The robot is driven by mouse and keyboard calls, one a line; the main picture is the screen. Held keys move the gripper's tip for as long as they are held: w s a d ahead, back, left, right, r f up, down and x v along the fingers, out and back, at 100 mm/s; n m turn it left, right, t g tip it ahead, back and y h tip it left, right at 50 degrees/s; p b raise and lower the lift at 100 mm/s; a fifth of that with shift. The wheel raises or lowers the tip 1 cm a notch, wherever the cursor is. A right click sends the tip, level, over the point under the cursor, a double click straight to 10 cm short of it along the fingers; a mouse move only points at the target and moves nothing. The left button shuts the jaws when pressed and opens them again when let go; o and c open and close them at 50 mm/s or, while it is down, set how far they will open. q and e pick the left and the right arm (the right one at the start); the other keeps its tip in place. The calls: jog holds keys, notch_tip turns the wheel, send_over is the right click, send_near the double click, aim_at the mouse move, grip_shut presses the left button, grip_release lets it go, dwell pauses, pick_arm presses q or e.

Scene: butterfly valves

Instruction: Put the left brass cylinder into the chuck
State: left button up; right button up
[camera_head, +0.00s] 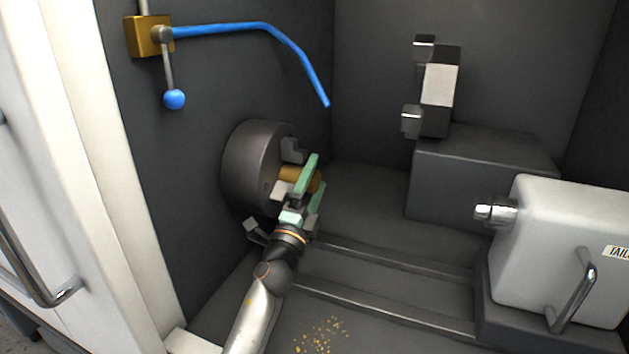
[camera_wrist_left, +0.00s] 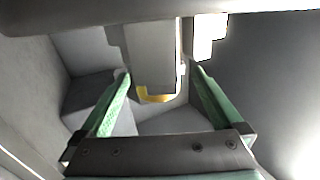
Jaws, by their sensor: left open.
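The dark round chuck (camera_head: 250,165) is mounted on the left wall, with grey jaws around its face. The brass cylinder (camera_head: 290,172) sticks out of the chuck's face among the jaws. How deep it sits is hidden. My left gripper (camera_head: 317,172) has its green fingers spread at the cylinder, one finger crossing in front of it in the head view. In the left wrist view, the fingers (camera_wrist_left: 160,82) stand apart. Between them show a grey jaw and a brass edge (camera_wrist_left: 157,96); contact with the fingers cannot be told. My right gripper is not in view.
A blue hose (camera_head: 262,29) and a lever with a blue knob (camera_head: 174,99) are above the chuck. A white tailstock (camera_head: 560,245) stands at right, a grey tool block (camera_head: 438,95) at the back. Two rails (camera_head: 390,258) cross the floor, and brass chips (camera_head: 320,335) lie in front.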

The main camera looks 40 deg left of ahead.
pick_arm(q)
jog(key=shift+d, duration=0.2)
jog(key=shift+w+d, duration=0.2)
jog(key=shift+d, duration=0.55)
jog(key=shift+d, duration=0.2)
jog(key=shift+w+d+b, duration=0.25)
jog(key=shift+d+b, duration=0.1)
jog(key=shift+d, duration=0.5)
jog(key=shift+d, duration=0.2)
